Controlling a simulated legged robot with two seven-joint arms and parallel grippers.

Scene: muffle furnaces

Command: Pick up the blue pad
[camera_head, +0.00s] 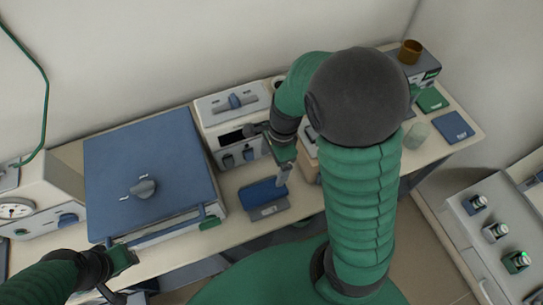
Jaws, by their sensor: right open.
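A blue pad-like piece (264,192) with a grey front edge lies on the bench in the middle of the view, in front of a small white device. My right gripper (282,178) is open and points down at the right end of this piece; I cannot tell whether it touches it. Another flat blue pad (455,126) lies near the right end of the bench, away from both grippers. My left gripper (121,258) is at the lower left, close to the front left corner of the blue-topped furnace. Its fingers are too unclear to read.
The blue-topped furnace (150,170) fills the left of the bench (241,233). A white device with knobs (226,112) stands behind the middle piece. A green pad (431,100), a clear beaker (416,136) and a brown cup (410,52) are at the right.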

